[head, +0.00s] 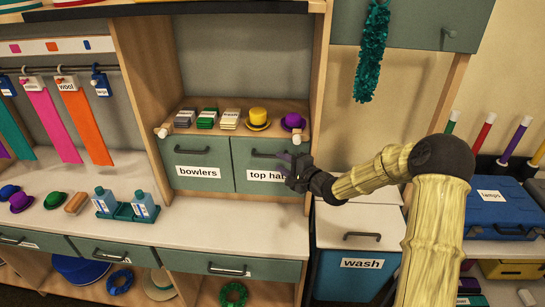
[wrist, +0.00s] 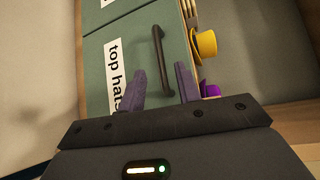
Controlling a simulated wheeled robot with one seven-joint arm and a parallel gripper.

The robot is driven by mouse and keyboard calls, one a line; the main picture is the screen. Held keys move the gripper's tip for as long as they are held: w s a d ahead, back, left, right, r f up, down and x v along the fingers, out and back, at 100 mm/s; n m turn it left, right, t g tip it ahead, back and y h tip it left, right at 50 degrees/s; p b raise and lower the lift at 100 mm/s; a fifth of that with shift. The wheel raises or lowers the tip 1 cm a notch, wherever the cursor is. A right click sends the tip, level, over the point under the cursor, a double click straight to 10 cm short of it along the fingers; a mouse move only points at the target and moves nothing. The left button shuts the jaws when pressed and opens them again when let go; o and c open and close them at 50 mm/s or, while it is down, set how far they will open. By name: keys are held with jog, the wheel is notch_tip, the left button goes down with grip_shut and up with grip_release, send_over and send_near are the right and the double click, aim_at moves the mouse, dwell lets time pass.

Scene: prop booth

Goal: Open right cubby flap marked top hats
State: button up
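The right cubby flap (head: 245,171) is a grey-green panel with a label reading "top hats" (head: 262,176) and a dark bar handle (head: 265,155) near its upper edge. It looks shut. The wrist view shows the flap (wrist: 140,45), its label (wrist: 115,75) and the handle (wrist: 160,55) up close. My gripper (head: 287,166) is at the right part of this flap, hiding some of the label. In the wrist view my gripper (wrist: 158,78) has its two purple fingers apart, one on each side of the handle's near end. I cannot tell whether either finger touches it.
The left flap marked "bowlers" (head: 200,170) is shut. Small hats, including a yellow one (head: 257,117) and a purple one (head: 293,122), and stacks of cards stand on the shelf above. A wooden upright (head: 318,80) borders the cubby's right.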

jog(key=x, duration=0.5)
jog(key=shift+w+a+p, duration=0.1)
jog(key=shift+w+p, duration=0.1)
jog(key=shift+p, duration=0.2)
grip_shut()
